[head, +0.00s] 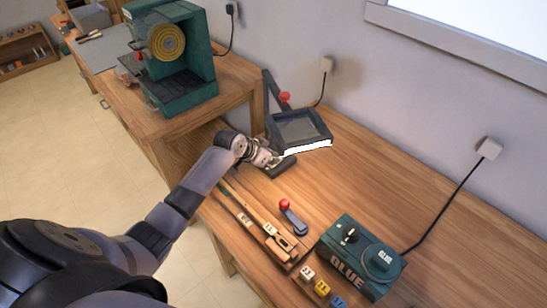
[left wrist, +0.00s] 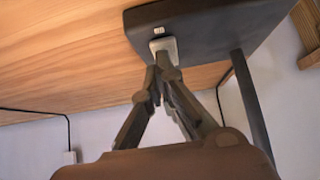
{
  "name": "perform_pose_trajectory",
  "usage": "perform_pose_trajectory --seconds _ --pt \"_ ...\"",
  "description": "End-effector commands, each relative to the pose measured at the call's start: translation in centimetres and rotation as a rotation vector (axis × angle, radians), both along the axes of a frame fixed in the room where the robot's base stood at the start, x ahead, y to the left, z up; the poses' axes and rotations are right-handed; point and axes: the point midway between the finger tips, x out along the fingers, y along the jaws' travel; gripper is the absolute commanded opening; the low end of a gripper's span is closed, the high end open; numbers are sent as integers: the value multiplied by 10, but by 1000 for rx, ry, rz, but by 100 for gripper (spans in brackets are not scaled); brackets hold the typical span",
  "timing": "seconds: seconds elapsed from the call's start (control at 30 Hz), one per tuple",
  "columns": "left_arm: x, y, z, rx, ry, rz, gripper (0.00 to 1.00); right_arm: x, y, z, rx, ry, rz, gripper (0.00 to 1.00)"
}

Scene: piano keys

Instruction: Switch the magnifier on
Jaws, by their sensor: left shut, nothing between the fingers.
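The magnifier (head: 300,127) stands at the back of the bench, with a dark square frame around a lens on a dark arm. A strip (head: 308,147) along its front edge is bright white and looks lit. Its dark base (head: 287,164) is partly hidden by my left gripper (head: 274,160). The left wrist view shows the base (left wrist: 205,22) upside down, with a pale switch (left wrist: 163,46) beside a small label. My left gripper (left wrist: 164,70) is shut and empty, its tips at the switch and seemingly touching it. My right gripper is out of view.
A green glue pot (head: 360,258) stands at the front right, with numbered blocks (head: 322,287) beside it. A red-knobbed tool (head: 292,216) and wooden tools (head: 262,225) lie before the magnifier. A green machine (head: 172,55) stands back left. The bench right of the magnifier is clear.

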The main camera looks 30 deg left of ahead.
Motion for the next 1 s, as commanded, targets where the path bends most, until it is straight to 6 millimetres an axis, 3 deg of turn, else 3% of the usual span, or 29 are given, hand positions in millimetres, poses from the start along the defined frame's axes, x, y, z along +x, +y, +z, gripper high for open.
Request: perform_pose_trajectory --seconds 0.33,0.7,1.0 --pt "13 -5 4 0 -1 0 0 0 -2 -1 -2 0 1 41" --pt "14 -5 6 0 0 0 0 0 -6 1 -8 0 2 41" --pt "18 -11 42 0 0 0 0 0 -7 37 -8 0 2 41"
